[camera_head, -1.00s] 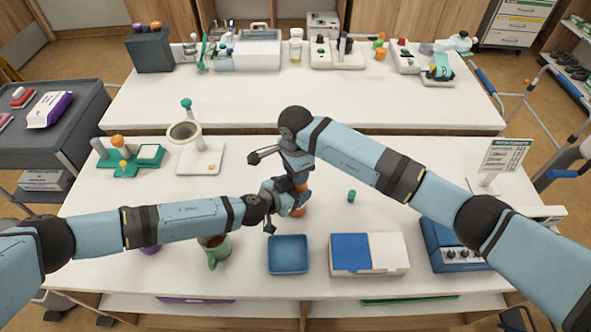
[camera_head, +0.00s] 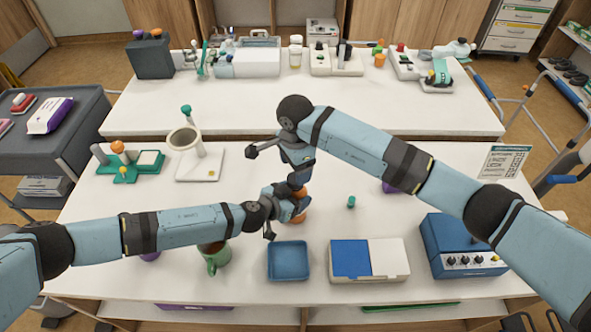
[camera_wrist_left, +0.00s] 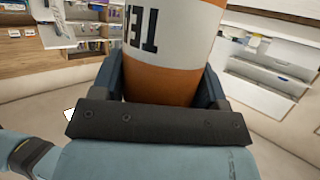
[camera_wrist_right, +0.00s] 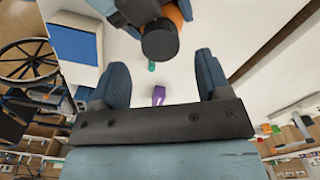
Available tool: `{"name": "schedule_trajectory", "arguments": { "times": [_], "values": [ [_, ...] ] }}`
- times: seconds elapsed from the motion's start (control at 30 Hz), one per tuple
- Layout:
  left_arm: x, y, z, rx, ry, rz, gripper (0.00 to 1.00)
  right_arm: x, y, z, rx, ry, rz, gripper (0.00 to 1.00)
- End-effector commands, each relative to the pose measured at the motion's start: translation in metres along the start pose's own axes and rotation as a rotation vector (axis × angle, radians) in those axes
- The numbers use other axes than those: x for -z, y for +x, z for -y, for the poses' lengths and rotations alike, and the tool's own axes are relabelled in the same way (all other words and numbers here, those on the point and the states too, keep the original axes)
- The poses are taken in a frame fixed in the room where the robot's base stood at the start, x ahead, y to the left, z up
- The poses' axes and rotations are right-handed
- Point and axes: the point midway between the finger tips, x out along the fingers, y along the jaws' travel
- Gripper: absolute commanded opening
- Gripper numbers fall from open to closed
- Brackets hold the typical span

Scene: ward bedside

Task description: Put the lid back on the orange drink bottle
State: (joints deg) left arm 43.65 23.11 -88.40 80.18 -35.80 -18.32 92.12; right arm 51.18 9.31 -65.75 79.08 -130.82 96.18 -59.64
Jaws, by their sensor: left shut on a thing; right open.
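The orange drink bottle (camera_wrist_left: 165,80) has a white label with dark letters and stands between the jaws of my left gripper (camera_wrist_left: 160,98), which is shut on it. In the head view my left gripper (camera_head: 290,207) covers most of it; orange shows above and below the jaws. My right gripper (camera_wrist_right: 155,85) is open and empty, close by above it. In the right wrist view a dark round end (camera_wrist_right: 160,40) shows before the orange; I cannot tell whether it is the bottle's top. A small green piece (camera_head: 351,202) lies on the table to the right; it may be the lid.
A blue tray (camera_head: 288,272), a blue-and-white box (camera_head: 345,277) and a blue device with knobs (camera_head: 462,262) line the front. A green mug (camera_head: 216,262) stands left of the tray. A purple item (camera_head: 389,187) shows beside my right arm. Bare table surrounds the green piece.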

Motion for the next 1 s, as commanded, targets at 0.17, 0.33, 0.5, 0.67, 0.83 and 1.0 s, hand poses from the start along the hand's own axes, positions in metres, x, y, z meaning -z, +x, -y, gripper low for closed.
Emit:
{"name": "schedule_trajectory", "arguments": {
  "times": [0.17, 0.33, 0.5, 0.67, 0.83, 1.0],
  "values": [
    [0.000, 0.000, 0.000, 0.000, 0.000, 0.000, 0.01, 0.000, -0.001, 0.000, 0.001, -0.007, 0.000, 0.66],
    [0.000, 0.000, 0.000, 0.000, 0.000, 0.000, 0.01, 0.001, -0.024, 0.002, 0.007, -0.170, -0.004, 0.66],
    [0.000, 0.000, 0.000, 0.000, 0.000, 0.000, 0.01, 0.000, -0.035, 0.000, 0.002, -0.284, -0.001, 0.66],
    [0.000, 0.000, 0.000, 0.000, 0.000, 0.000, 0.01, 0.000, -0.035, 0.000, 0.001, -0.287, 0.000, 0.66],
    [0.000, 0.000, 0.000, 0.000, 0.000, 0.000, 0.01, -0.001, -0.032, 0.000, 0.001, -0.285, 0.001, 0.66],
    [0.000, 0.000, 0.000, 0.000, 0.000, 0.000, 0.01, -0.001, -0.012, 0.000, 0.000, -0.283, 0.002, 0.66]
  ]
}}
